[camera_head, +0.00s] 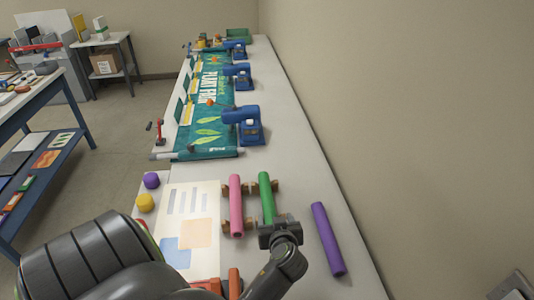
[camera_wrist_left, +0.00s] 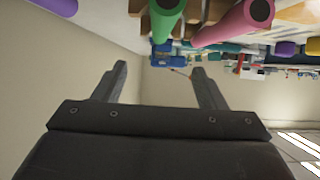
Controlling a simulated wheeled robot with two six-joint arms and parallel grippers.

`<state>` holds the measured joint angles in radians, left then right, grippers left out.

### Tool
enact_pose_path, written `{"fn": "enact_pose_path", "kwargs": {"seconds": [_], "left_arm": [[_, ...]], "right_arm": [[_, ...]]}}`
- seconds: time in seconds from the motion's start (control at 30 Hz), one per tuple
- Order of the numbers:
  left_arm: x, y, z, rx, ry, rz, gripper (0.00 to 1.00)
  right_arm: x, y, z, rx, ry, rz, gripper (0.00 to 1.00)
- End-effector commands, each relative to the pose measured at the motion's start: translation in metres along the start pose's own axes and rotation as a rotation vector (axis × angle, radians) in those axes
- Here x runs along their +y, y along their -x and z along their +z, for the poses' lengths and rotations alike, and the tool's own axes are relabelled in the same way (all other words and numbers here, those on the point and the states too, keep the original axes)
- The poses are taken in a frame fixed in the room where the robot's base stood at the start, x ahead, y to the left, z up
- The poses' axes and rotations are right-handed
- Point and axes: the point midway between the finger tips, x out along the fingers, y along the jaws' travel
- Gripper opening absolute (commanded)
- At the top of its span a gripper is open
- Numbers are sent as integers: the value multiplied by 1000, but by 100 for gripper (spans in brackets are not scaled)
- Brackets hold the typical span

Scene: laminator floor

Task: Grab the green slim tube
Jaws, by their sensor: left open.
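The green slim tube (camera_head: 266,197) lies lengthwise on small brown supports on the white table, right of the pink tube (camera_head: 235,204). My left gripper (camera_head: 278,224) is at the near end of the green tube and hides that end in the head view. In the left wrist view the gripper (camera_wrist_left: 159,70) is open and empty, with its two fingers apart. The green tube's round end (camera_wrist_left: 166,8) shows there at the top edge, beyond the fingertips. I cannot tell whether the gripper touches it. My right gripper is not in view.
A purple tube (camera_head: 327,239) lies to the right, near the wall. A printed sheet (camera_head: 192,215), purple cap (camera_head: 151,180) and yellow cap (camera_head: 145,203) are to the left. An orange-red object (camera_head: 235,282) is close in front. A green banner (camera_head: 208,110) and blue machines (camera_head: 248,123) stand farther back.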

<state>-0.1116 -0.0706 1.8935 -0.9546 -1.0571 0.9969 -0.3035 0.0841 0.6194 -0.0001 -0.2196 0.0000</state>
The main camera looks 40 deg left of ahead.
Motion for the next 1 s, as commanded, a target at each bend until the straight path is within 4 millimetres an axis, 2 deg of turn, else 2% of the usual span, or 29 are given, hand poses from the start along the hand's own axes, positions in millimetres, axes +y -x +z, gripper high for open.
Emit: {"fn": "enact_pose_path", "kwargs": {"seconds": [0.03, 0.27, 0.6, 1.0], "left_arm": [[-1, -8, -4, 4, -6, -2, 65], [0, -44, -3, 2, -6, -1, 65], [0, -88, -2, 1, -3, -1, 65], [-1, -108, -1, 1, -2, -2, 65]], "right_arm": [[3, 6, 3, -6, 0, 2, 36], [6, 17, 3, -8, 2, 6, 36], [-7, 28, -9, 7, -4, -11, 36], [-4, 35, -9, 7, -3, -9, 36]]}}
